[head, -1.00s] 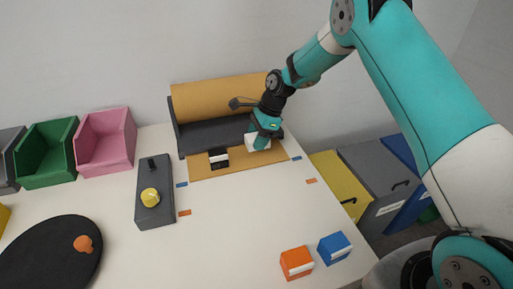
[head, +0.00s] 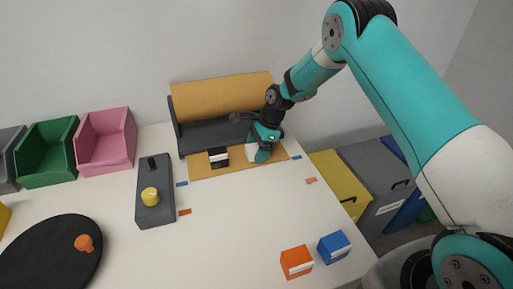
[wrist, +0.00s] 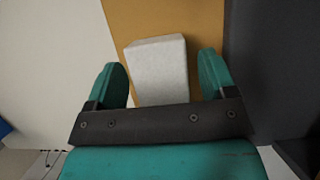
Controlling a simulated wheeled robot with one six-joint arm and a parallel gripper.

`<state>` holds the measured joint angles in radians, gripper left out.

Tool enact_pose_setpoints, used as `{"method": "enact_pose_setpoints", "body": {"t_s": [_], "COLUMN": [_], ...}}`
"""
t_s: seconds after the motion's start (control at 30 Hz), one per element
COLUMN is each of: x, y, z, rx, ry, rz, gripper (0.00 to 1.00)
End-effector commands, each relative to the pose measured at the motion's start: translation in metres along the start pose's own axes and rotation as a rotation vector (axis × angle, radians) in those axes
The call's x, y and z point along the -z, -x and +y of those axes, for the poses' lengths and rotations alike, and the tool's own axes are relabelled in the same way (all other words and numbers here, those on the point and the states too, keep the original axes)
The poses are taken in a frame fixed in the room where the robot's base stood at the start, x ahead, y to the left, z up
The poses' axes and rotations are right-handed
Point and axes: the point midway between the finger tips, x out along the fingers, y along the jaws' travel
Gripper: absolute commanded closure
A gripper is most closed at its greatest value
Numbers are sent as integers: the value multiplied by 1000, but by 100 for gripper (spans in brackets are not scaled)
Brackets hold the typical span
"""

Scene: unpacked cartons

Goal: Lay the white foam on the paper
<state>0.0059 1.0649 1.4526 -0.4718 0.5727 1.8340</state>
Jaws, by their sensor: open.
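The white foam (wrist: 158,70) is a pale block lying on the brown paper (wrist: 203,20) in the wrist view. In the head view the foam (head: 251,154) is mostly hidden behind my gripper. The paper (head: 207,170) is a flat strip in front of a large brown roll. My gripper (wrist: 165,80) is open, with one teal finger on each side of the foam and a gap visible on both sides. In the head view my gripper (head: 262,155) is low over the right part of the paper.
A black block with a white band (head: 218,157) stands on the paper left of the foam. The paper roll (head: 222,98) in its dark holder (head: 215,136) is close behind. Orange (head: 296,262) and blue (head: 334,247) boxes stand at the front. The table's middle is clear.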

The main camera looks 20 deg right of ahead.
Motion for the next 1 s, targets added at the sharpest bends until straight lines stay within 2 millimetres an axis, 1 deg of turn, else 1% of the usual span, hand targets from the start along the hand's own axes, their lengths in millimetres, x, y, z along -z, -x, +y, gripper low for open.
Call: {"method": "enact_pose_setpoints", "body": {"t_s": [0.07, 0.17, 0.27, 0.5, 0.6, 0.7, 0.8, 0.87, 0.97, 1.0], "x": [-1, -1, -1, 0, -1, -1, -2, -8, -30, -43], "y": [2, 10, 27, 80, 99, 112, 121, 127, 144, 154], "z": [0, -1, -1, -1, 0, 0, 0, 4, 21, 33], "rx": [0, 3, 4, 4, 3, 2, 2, 1, 1, 2], "ry": [0, 0, 0, -1, 0, 0, 7, 39, 185, 277], "rz": [0, 0, 1, 1, 0, 0, 0, 1, 4, 6], "gripper": [22, 22, 22, 22, 22, 22, 22, 22, 22, 22]}}
